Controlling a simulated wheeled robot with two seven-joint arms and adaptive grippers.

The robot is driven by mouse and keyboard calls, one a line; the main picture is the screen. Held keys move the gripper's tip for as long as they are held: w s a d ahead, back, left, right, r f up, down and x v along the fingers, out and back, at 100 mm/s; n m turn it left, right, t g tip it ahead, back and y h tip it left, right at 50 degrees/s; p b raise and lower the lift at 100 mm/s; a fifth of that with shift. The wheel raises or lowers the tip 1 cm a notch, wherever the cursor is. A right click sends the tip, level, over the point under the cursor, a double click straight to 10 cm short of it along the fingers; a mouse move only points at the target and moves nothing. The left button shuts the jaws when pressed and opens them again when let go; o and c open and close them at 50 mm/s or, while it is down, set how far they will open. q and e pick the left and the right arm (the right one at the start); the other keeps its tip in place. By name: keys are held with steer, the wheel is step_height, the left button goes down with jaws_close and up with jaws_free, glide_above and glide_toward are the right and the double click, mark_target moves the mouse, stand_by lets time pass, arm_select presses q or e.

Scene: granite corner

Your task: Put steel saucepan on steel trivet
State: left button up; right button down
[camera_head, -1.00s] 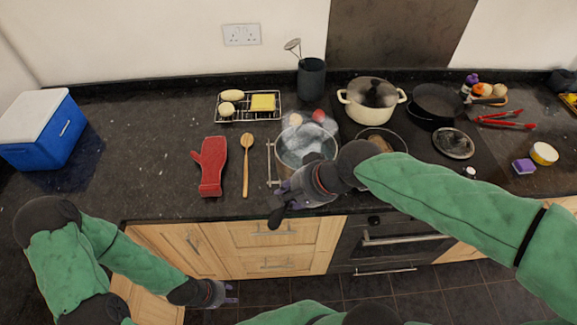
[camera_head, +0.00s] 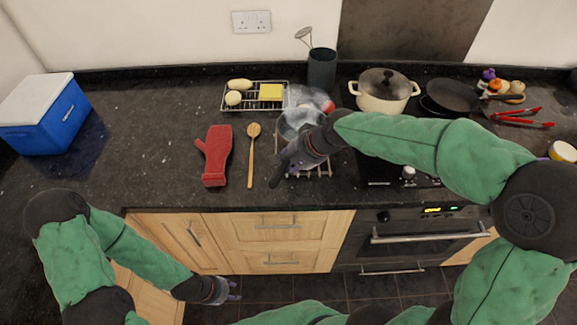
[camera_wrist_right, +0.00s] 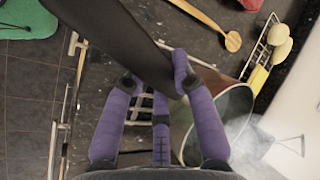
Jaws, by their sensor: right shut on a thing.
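The steel saucepan (camera_head: 290,124) is at the middle of the counter with steam above it. My right gripper (camera_head: 284,168) is shut on its dark handle, which runs between the purple fingers (camera_wrist_right: 152,72) in the right wrist view. The pan's round wall (camera_wrist_right: 234,102) shows there too. My left gripper (camera_head: 234,291) is open and empty, low before the drawers.
A wire rack (camera_head: 256,105) with soap-like pieces and a yellow sponge lies behind. A red mitt (camera_head: 217,156) and a wooden spoon (camera_head: 252,155) lie left. A utensil pot (camera_head: 322,69) stands behind; a cream pot (camera_head: 383,92) and a black frying pan (camera_head: 449,96) stand right.

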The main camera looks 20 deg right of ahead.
steer(key=shift+w+d+f, duration=0.15)
steer(key=shift+w+f, duration=0.1)
steer(key=shift+w, duration=0.25)
steer(key=f+b, duration=0.1)
steer(key=f, duration=0.2)
steer(key=shift+w+f+b, duration=0.2)
steer(key=shift+b, duration=0.15)
steer(key=c, duration=1)
jaws_free()
steer(key=shift+s+f, duration=0.15)
steer(key=shift+s, duration=0.05)
steer(key=p+v, duration=0.3)
steer(key=v, duration=0.9)
steer(key=shift+p, duration=0.3)
